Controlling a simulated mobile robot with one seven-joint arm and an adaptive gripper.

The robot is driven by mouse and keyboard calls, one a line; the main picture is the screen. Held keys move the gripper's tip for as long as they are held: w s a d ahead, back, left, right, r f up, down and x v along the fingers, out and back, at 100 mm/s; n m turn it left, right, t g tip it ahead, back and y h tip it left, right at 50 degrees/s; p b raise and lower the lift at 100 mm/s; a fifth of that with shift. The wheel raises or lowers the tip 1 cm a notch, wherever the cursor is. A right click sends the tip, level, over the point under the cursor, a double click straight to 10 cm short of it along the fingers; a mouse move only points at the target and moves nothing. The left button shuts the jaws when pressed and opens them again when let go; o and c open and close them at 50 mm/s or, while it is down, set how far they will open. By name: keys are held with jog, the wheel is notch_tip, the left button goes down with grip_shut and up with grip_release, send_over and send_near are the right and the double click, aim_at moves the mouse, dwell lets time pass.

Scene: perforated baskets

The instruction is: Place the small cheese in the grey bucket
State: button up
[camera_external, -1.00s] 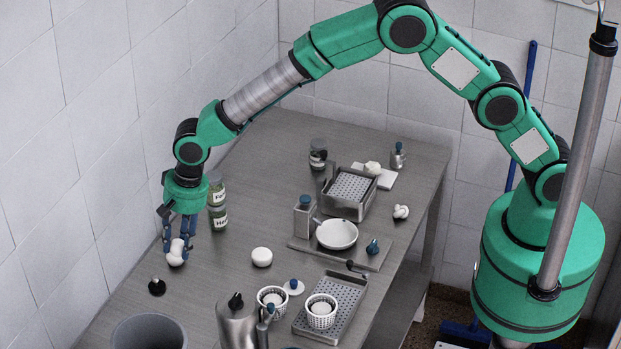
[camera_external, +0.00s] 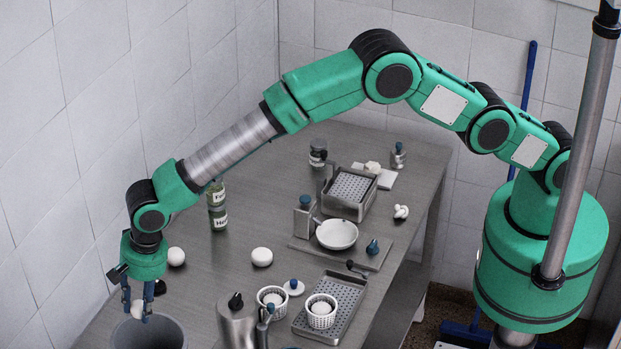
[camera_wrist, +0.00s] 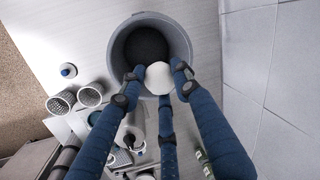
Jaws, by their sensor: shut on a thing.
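The small white round cheese (camera_external: 137,307) is between the fingers of my gripper (camera_external: 137,313), at the left of the external view. In the wrist view, the cheese (camera_wrist: 158,77) is gripped among the blue fingertips (camera_wrist: 157,85). The grey bucket (camera_external: 179,333) stands at the bottom left, with its open top under my gripper. In the wrist view, the bucket (camera_wrist: 118,52) lies behind the cheese, which overlaps the near part of its opening. The bucket's dark inside shows no other thing clearly.
White round cheeses (camera_external: 176,256) and (camera_external: 262,257) rest on the table. A steel pot (camera_external: 237,322), perforated white baskets (camera_external: 272,297) and a perforated tray (camera_external: 345,299) stand right of the bucket. Jars (camera_external: 218,219) stand farther back. The tiled wall is close at left.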

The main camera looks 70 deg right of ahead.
jog(key=shift+f, duration=0.15)
jog(key=s+d+b+x, duration=0.1)
jog(key=s+x, duration=0.1)
jog(key=x, duration=0.8)
jog(key=shift+f+b, duration=0.4)
jog(key=shift+f, duration=0.1)
dwell(0.4)
jog(key=o, duration=1.1)
jog(key=shift+w+a+p+v, duration=0.1)
jog(key=shift+w+p+v, duration=0.1)
jog(key=shift+v, duration=0.95)
jog(key=shift+w+a+p+v, duration=0.15)
jog(key=shift+w+v, duration=0.1)
jog(key=shift+v, duration=0.85)
jog(key=shift+w+a+p+v, duration=0.1)
jog(key=shift+w+v, duration=0.1)
jog(key=shift+v, duration=0.95)
jog(key=shift+r, duration=0.15)
